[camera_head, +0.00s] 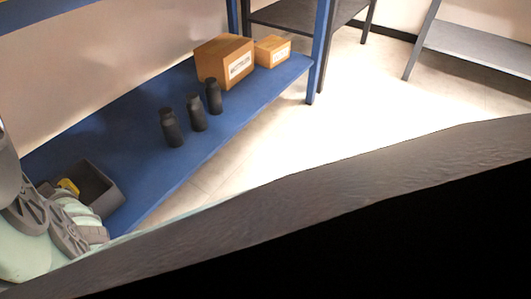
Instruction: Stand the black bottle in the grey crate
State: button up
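Three similar black bottles stand upright in a row on the blue shelf: a near one (171,128), a middle one (196,113) and a far one (213,97). The frame does not show which one the task means. The grey crate (108,203) is on the same shelf at the lower left, with a small yellow thing (68,187) at its left side. Grey parts that look like my gripper (48,222) overlap the crate's near left side. Its fingertips are not clear, and I cannot tell whether it is open or shut. The bottles stand apart from it.
Two cardboard boxes, a larger one (225,62) and a smaller one (272,51), sit at the shelf's far end. A blue post (319,50) rises there. The blue shelf (140,165) is clear between crate and bottles. Bright floor (270,140) is open to the right.

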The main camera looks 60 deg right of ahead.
jog(key=shift+w+f, duration=0.1)
jog(key=o, duration=1.4)
